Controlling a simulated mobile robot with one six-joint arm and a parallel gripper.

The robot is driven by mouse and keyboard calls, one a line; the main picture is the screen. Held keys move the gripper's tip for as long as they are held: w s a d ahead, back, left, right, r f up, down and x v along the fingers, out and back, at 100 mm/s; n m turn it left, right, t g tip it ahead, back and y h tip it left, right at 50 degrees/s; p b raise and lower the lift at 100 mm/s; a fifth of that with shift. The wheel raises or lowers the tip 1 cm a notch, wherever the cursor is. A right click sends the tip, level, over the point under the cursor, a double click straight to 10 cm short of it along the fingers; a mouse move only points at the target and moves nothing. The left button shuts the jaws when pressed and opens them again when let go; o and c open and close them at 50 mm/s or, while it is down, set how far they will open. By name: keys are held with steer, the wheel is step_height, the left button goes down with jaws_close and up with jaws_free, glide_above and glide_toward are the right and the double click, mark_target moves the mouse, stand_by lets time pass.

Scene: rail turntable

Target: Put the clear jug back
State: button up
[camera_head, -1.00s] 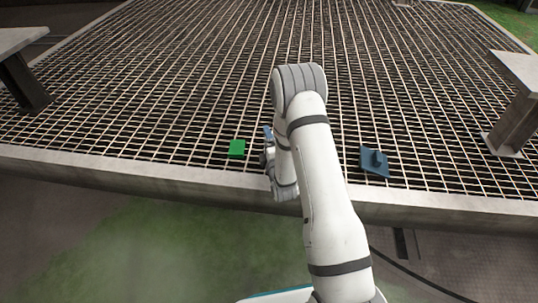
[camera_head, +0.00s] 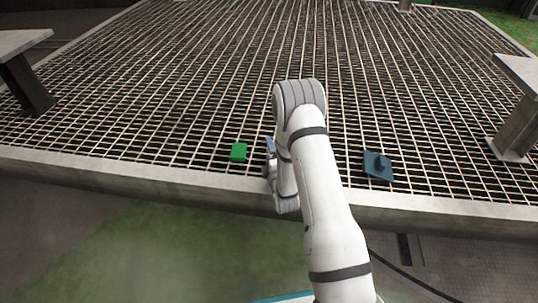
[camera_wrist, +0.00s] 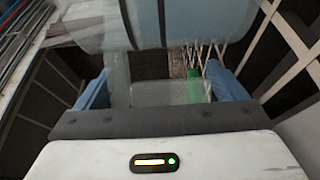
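The clear jug (camera_wrist: 180,22) fills the top middle of the wrist view as a see-through, bluish shape with glassy edges. Its lower clear part lies between the two blue fingers of my gripper (camera_wrist: 160,88), which are apart with the jug between them. In the head view my gripper (camera_head: 270,148) is low over the near edge of the grating, partly hidden by my arm. I cannot make out the jug there.
A dark blue plate with a round knob (camera_head: 378,166) lies to the right. Concrete posts stand at left (camera_head: 28,82) and right (camera_head: 518,122). A concrete rim (camera_head: 120,173) borders the grating.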

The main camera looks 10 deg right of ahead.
steer(key=shift+r, duration=0.2)
steer(key=s+p, duration=0.1)
steer(key=s, duration=0.3)
steer(key=s+p, duration=0.1)
steer(key=s, duration=0.2)
steer(key=s+d+p, duration=0.1)
steer(key=s, duration=0.3)
steer(key=shift+s, duration=0.35)
step_height(320, 180, up, 11)
steer(key=d+m+g, duration=0.1)
steer(key=m+g, duration=0.7)
steer(key=m, duration=0.1)
steer(key=s+r+m+g, duration=0.4)
steer(key=s+r, duration=0.3)
steer(key=s, duration=0.5)
steer(key=s+r+m+g+h, duration=0.1)
steer(key=s+r+m+g, duration=0.3)
steer(key=s, duration=0.8)
step_height(320, 180, up, 3)
steer(key=shift+f+m+g, duration=0.1)
steer(key=shift+m+g, duration=0.3)
steer(key=shift+m, duration=0.6)
steer(key=shift+d, duration=0.1)
